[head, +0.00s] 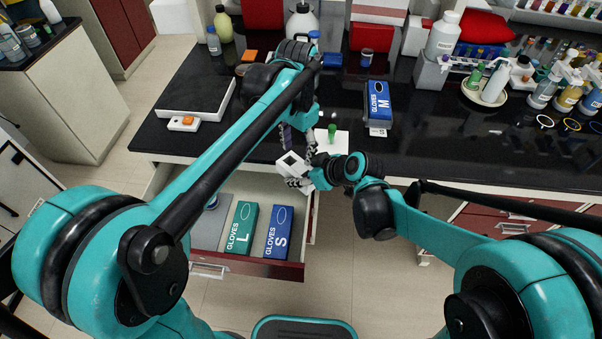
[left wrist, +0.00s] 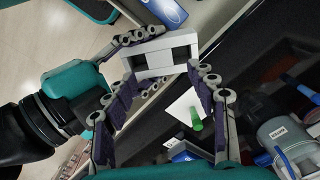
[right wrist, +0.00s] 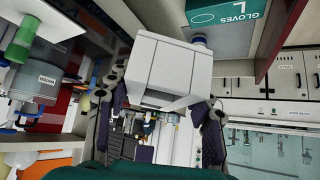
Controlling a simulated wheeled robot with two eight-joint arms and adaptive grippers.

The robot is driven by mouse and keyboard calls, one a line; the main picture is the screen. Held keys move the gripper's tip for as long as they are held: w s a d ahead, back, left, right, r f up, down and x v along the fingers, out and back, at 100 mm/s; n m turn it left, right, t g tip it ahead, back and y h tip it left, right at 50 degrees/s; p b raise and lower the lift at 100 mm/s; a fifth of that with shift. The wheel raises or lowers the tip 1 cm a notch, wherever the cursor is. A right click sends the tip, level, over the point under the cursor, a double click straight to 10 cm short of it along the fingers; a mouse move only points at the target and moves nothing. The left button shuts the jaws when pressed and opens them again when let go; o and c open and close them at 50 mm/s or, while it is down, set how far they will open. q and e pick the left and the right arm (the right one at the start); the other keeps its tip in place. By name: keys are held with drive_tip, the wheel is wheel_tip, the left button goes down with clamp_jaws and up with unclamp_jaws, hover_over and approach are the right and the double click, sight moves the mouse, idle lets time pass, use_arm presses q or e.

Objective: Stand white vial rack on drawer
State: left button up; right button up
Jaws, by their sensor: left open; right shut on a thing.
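The white vial rack (head: 291,164) is a small box held over the back right part of the open drawer (head: 250,268), near the counter edge. My right gripper (head: 301,180) is shut on it. In the right wrist view the rack (right wrist: 166,68) sits tilted between the purple-padded fingers. My left gripper (head: 299,138) is open just above and behind the rack. In the left wrist view the rack (left wrist: 166,56) shows beyond the tips of its spread fingers; whether they touch cannot be told. The gap under the rack is hidden.
The drawer holds a green L glove box (head: 241,228) and a blue S glove box (head: 279,232). A green vial (head: 332,132) stands on a white sheet on the black counter (head: 440,150).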

use_arm(q)
drive_tip(key=s+a+f+n+t, duration=0.2)
drive_tip(key=s+a+n+t, duration=0.1)
drive_tip(key=s+a, duration=0.3)
drive_tip(key=s+a+f+n+t, duration=0.2)
drive_tip(key=s+a+n+t, duration=0.2)
drive_tip(key=s, duration=0.6)
drive_tip(key=a, duration=0.2)
drive_tip(key=shift+a+f+n, duration=0.3)
drive_tip(key=shift+f+n, duration=0.05)
drive_tip(key=shift+n, duration=0.05)
